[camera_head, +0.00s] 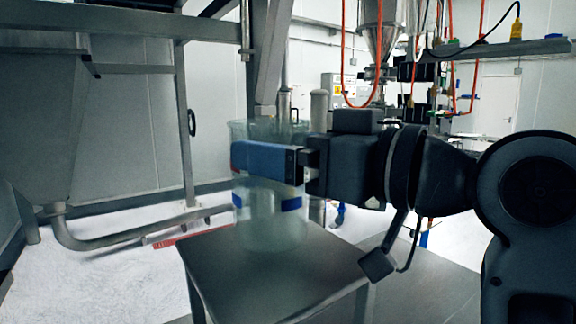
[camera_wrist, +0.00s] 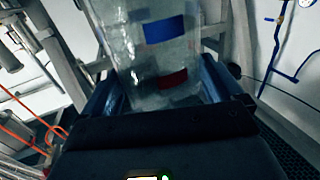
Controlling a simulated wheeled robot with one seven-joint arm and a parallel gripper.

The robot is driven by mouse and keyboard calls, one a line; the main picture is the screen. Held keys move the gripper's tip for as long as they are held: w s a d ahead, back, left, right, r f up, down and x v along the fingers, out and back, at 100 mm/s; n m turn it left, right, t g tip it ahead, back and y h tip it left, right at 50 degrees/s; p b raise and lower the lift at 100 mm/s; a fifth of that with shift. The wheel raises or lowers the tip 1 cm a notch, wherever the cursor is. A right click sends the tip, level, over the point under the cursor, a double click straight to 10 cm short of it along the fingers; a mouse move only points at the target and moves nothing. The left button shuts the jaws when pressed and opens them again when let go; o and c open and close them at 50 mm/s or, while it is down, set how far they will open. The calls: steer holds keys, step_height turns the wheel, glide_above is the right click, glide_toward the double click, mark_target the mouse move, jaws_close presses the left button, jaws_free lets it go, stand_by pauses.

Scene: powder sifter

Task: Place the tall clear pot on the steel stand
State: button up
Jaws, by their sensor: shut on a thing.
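The tall clear pot (camera_head: 262,222) stands roughly upright over the steel stand (camera_head: 290,278), with blue patches on its side. Its base overlaps the stand's flat top in the head view; I cannot tell whether it touches. My gripper (camera_head: 266,161) is shut on the pot's upper part, reaching in from the right. In the wrist view the pot (camera_wrist: 165,60) sits between the two blue fingers of my gripper (camera_wrist: 158,90), and a blue and a red patch show on it. The near finger hides part of the pot in the head view.
A large grey metal hopper (camera_head: 40,130) and its frame stand at the left. A pipe (camera_head: 120,235) runs low behind the stand. A steel funnel (camera_head: 381,40) and orange hoses hang at the back right. The stand's top is bare in front of the pot.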

steer(key=shift+f, duration=1.05)
steer(key=shift+f, duration=0.2)
steer(key=o, duration=1)
steer(key=shift+o, duration=0.2)
steer(key=shift+r, duration=0.15)
